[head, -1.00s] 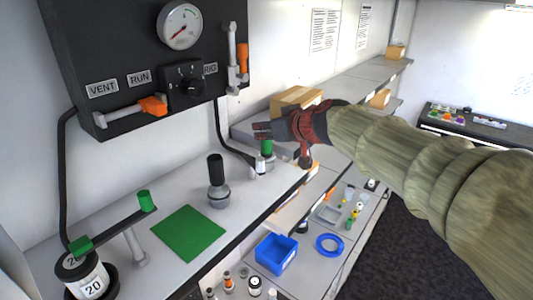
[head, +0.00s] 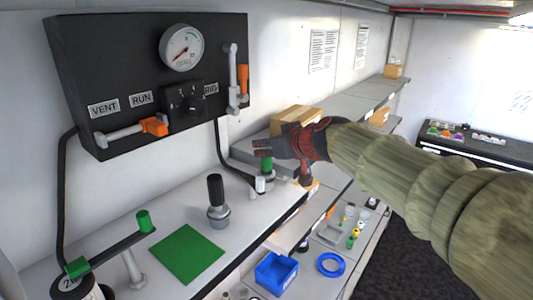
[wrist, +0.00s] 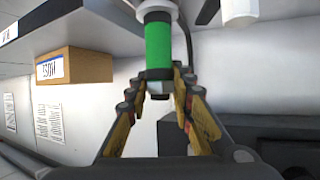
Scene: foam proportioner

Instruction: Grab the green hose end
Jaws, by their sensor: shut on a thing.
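The green hose end (head: 267,170) stands at the far end of the grey bench, beside the end of a black hose. In the wrist view the green hose end (wrist: 158,46) has black bands and a white collar. My gripper (head: 262,148) is at the hose end in the head view and covers part of it. In the wrist view my gripper (wrist: 164,82) has its fingertips closed on the lower black band of the hose end.
A black panel (head: 150,75) with a gauge, orange levers and a knob hangs over the bench. A black-handled fitting (head: 217,198), a green mat (head: 187,253) and a green-ended bar (head: 110,245) occupy the bench. A cardboard box (head: 295,118) stands behind my gripper.

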